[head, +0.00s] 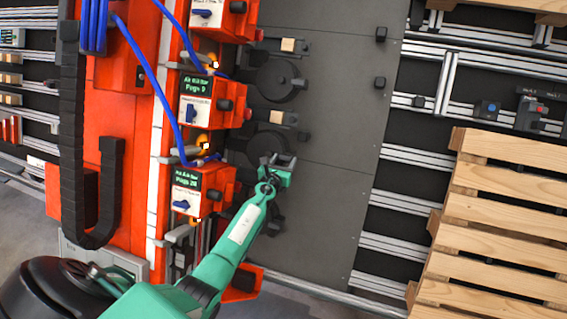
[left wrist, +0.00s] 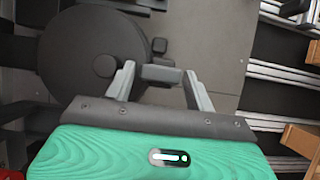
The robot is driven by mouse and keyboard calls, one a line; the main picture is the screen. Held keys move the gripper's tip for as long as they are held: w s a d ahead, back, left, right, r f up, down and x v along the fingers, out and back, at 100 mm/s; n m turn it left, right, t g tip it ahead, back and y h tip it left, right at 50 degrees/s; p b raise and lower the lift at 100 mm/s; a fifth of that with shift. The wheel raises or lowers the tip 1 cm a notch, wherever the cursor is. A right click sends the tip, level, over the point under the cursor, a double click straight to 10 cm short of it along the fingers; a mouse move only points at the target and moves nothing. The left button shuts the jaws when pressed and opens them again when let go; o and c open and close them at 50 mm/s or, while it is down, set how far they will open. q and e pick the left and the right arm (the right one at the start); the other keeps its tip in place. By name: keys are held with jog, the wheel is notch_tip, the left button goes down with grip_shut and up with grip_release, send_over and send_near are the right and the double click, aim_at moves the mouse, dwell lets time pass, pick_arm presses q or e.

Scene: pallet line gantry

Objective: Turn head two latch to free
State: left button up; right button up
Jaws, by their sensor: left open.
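A dark round latch disc (left wrist: 82,62) lies on the grey plate in the left wrist view, with a dark block (left wrist: 161,75) at its right side. My left gripper (left wrist: 159,72) is open, with one finger on each side of this block. I cannot tell whether the fingers touch it. In the head view my left gripper (head: 281,160) is at the lower right of a dark disc (head: 262,147), partly covering it. A similar disc (head: 274,82) with a block at its right sits above. My right gripper is out of view.
Several orange head units with small screens and blue knobs (head: 191,113) line the left, with blue hoses (head: 170,110) beside them. The grey plate (head: 335,130) is mostly clear to the right of the discs. Wooden pallets (head: 505,205) stand at the far right.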

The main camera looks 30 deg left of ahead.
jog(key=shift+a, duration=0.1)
pick_arm(q)
jog(key=c, duration=0.7)
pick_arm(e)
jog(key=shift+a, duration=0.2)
